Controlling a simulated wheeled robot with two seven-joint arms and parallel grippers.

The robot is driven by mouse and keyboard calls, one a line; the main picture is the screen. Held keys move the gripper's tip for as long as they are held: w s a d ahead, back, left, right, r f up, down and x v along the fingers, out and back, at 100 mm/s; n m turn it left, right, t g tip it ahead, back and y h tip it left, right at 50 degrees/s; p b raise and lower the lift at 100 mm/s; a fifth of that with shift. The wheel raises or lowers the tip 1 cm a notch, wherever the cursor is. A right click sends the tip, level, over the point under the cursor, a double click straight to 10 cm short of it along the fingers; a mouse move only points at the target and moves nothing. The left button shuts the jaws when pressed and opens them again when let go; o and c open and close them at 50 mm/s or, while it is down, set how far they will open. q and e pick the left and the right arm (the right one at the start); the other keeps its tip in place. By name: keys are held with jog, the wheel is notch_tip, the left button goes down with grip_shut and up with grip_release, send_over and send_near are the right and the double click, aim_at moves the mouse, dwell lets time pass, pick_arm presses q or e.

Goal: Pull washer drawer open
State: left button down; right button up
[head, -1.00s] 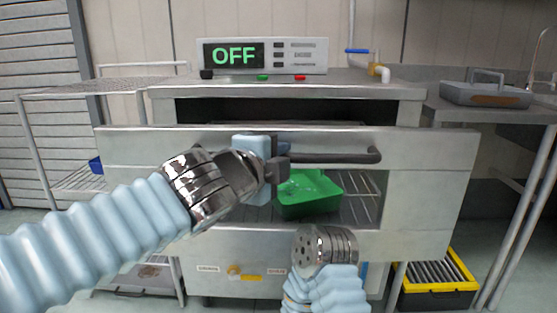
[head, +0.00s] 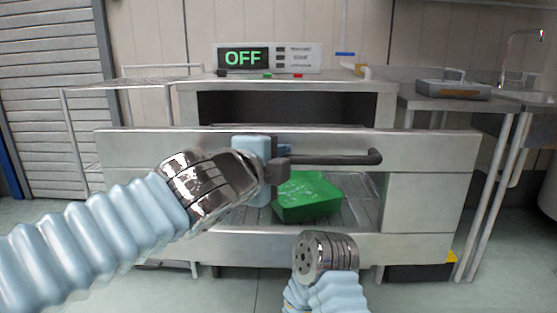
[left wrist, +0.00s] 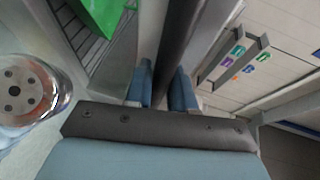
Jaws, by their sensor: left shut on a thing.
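The washer drawer (head: 430,150) is a wide steel front standing out from the washer body (head: 385,92), with a dark gap behind its top edge. Its dark bar handle (head: 335,159) runs across the upper front. My left gripper (head: 278,160) is shut on the left part of this handle. In the left wrist view the handle (left wrist: 185,40) passes between the two blue fingers (left wrist: 160,88). A green bin (head: 308,197) shows through the opening in the drawer front. My right arm's end (head: 325,255) shows low in front of the drawer; its fingers are not visible.
A control panel reading OFF (head: 267,58) sits on top of the washer. A wire rack (head: 130,85) stands at the left. A side table (head: 470,104) with a grey case (head: 446,90) stands at the right. A black and yellow crate (head: 420,270) is on the floor below.

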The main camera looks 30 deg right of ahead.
pick_arm(q)
jog(key=shift+s+f, duration=0.1)
dwell(0.3)
jog(key=c, duration=1.1)
grip_release()
jog(key=shift+o, duration=0.2)
jog(key=p+v, duration=0.2)
jog(key=v, duration=1.2)
